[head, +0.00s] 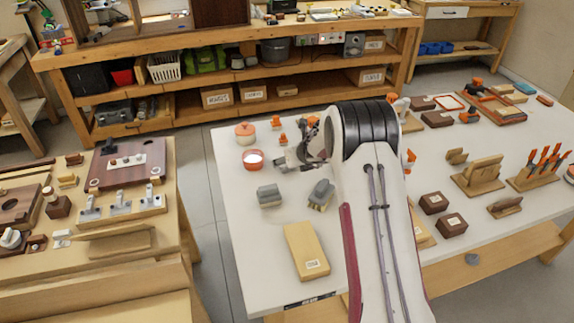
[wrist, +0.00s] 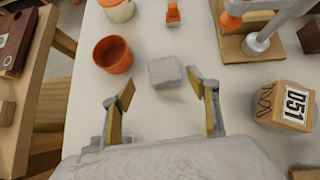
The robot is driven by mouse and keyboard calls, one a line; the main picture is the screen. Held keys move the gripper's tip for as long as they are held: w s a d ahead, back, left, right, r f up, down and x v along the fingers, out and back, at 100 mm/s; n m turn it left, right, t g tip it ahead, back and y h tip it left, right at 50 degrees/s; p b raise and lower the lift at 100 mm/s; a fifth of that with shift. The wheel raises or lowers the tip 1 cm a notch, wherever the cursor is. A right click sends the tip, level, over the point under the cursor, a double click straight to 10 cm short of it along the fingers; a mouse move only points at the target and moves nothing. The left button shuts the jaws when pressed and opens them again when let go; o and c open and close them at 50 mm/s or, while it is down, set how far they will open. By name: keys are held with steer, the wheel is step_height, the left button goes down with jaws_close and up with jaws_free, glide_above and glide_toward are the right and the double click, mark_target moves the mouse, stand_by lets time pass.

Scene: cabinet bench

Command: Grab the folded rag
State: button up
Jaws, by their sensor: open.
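The folded rag appears to be the small light grey block with a woven-looking surface (wrist: 165,72) in the wrist view. It lies on the white table, just beyond my fingertips and roughly centred between them. My gripper (wrist: 160,90) is open and empty, its two yellow-lined fingers spread to either side with a gap before the rag. In the head view my gripper (head: 297,160) is low over the left part of the table, and I cannot clearly tell the rag apart from it there.
An orange bowl (wrist: 112,55) stands close left of the rag. A white pot with an orange lid (wrist: 118,10) and a small orange item (wrist: 173,15) are beyond. A block tagged 051 (wrist: 287,106) is at right. Two grey items (head: 269,196) (head: 321,194) lie nearer the table's front.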

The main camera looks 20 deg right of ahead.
steer(key=shift+w+f, duration=0.4)
steer(key=shift+f, duration=0.1)
steer(key=shift+w+d+f, duration=0.25)
steer(key=shift+w+f, duration=0.8)
steer(key=shift+x, duration=1.05)
steer(key=shift+c, duration=0.4)
steer(key=c, duration=0.9)
